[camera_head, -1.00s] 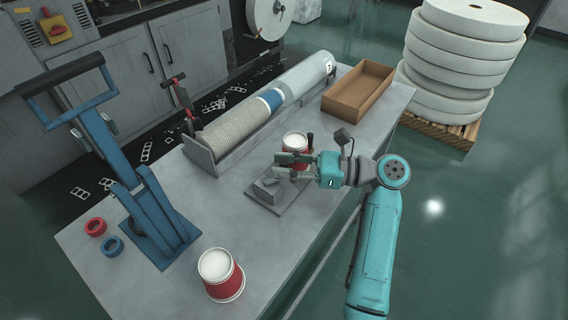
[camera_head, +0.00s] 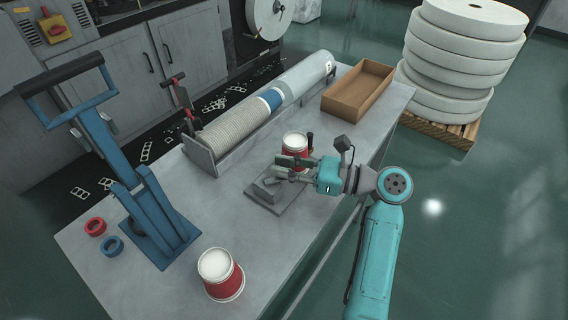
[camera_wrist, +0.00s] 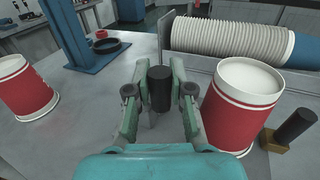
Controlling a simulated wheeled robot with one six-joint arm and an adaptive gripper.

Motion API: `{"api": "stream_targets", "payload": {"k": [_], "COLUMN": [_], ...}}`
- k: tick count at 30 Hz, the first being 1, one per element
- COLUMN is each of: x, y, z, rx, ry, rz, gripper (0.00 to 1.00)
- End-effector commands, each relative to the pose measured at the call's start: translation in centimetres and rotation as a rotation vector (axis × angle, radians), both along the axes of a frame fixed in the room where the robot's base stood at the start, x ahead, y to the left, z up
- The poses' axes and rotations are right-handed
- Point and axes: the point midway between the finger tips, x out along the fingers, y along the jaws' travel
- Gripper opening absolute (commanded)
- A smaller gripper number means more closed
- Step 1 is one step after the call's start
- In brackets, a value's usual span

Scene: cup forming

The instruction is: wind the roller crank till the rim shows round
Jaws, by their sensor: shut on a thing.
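My gripper (camera_wrist: 160,100) is shut on a black upright crank grip (camera_wrist: 160,88); the fingers lie on both sides of it. In the head view my gripper (camera_head: 284,169) is low over the grey roller fixture (camera_head: 262,194), beside a red and white cup (camera_head: 295,146). That cup stands upright just right of my fingers in the wrist view (camera_wrist: 240,115). Its pale rim (camera_wrist: 250,80) looks rounded there, but its far side is hard to judge. The crank's lower part is hidden by my gripper.
A second red and white cup (camera_head: 222,277) stands at the bench's front. A row of nested cups (camera_head: 235,130) and a brown tray (camera_head: 357,92) lie behind. A black post (camera_wrist: 295,127) stands right of the near cup.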

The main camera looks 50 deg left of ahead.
Motion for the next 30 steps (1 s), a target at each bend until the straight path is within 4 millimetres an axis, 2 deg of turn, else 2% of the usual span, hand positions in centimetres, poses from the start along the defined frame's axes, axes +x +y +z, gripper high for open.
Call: {"api": "stream_targets", "payload": {"k": [21,30], "x": [-1.8,-2.3], "y": [-2.1,-2.4], "z": [0.0,0.1], "rx": [0.002,0.003], "ry": [-0.001,0.000], "rz": [-0.650,-0.836], "gripper": [0.00,0.00]}}
